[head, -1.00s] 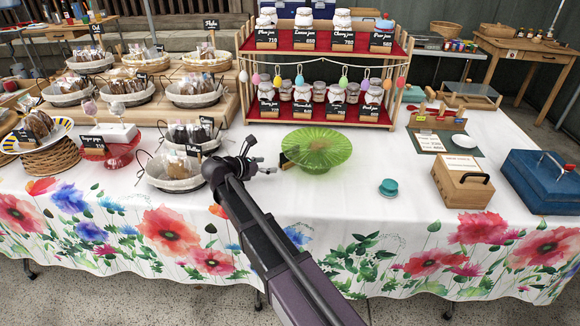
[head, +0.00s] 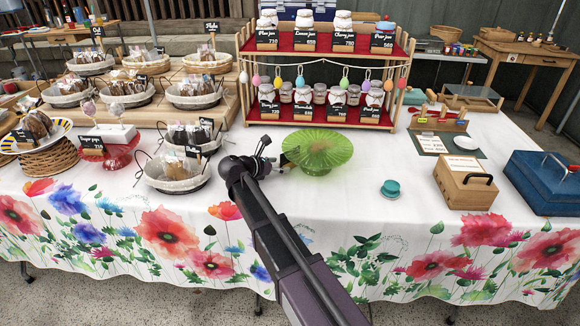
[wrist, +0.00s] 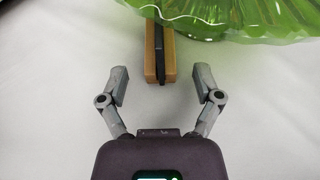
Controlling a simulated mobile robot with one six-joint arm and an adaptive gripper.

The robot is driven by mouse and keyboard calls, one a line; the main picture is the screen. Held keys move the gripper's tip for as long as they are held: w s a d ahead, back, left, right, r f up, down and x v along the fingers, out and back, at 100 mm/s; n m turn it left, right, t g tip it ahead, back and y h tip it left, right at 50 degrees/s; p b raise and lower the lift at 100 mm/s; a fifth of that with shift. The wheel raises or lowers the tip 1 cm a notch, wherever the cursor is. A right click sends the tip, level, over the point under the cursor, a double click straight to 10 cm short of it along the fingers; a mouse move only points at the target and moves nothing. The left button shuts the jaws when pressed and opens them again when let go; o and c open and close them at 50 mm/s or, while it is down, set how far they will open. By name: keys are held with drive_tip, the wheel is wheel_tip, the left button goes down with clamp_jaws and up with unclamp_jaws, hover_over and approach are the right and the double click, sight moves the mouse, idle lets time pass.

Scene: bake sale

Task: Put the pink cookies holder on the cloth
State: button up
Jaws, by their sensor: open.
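A small wooden holder with an upright black card (wrist: 170,62) stands on the white cloth just beside the green glass cake stand (head: 319,150). In the head view the holder (head: 291,156) shows only as a small dark shape at the stand's left edge, and its writing cannot be read. My gripper (wrist: 162,85) is open, with one finger on each side of the holder's near end and gaps on both sides. In the head view my gripper (head: 275,162) is just left of the holder. The flower-printed cloth (head: 330,205) covers the table.
The cake stand's rim overhangs close to the holder's far end. A wire basket of bags (head: 173,178) stands left of my gripper, and a red-shelved jar rack (head: 326,88) behind. A teal lid-like object (head: 390,189) and wooden box (head: 464,184) are right. The front cloth is mostly clear.

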sight(290, 164)
drive_tip(key=shift+b+x, duration=0.35)
drive_tip(key=shift+x, duration=1)
clamp_jaws()
